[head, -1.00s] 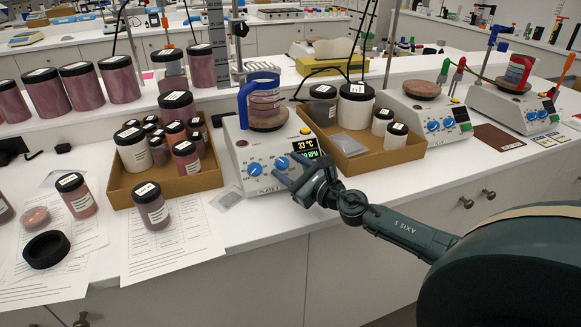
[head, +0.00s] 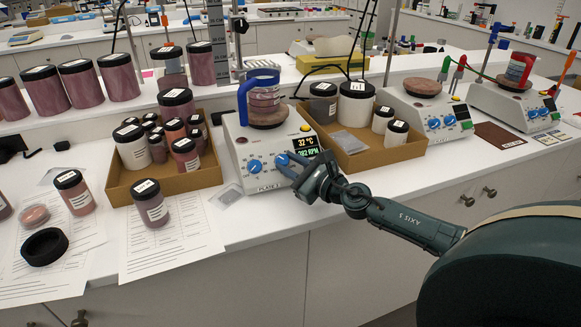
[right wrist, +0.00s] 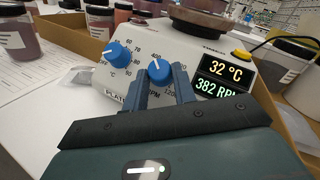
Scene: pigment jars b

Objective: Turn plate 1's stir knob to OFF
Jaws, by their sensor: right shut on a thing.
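Plate 1 (head: 232,142) is a white hotplate with two blue knobs and a lit display (head: 307,146) reading 32 °C and 382 RPM. Its stir knob (right wrist: 159,71) is the right one, over an RPM scale; its white mark points roughly upward. The heat knob (head: 254,167) is to its left, also in the right wrist view (right wrist: 117,53). My right gripper (head: 285,163) is at the stir knob, with one finger on each side, shut on it; its fingers also show in the right wrist view (right wrist: 160,82). My left gripper is out of view.
A blue-handled jar (head: 262,97) stands on the plate's top. Cardboard trays of jars stand left (head: 180,187) and right (head: 385,155), close to the plate. Two similar hotplates (head: 425,110) (head: 510,102) are further right. The bench front edge runs below my gripper.

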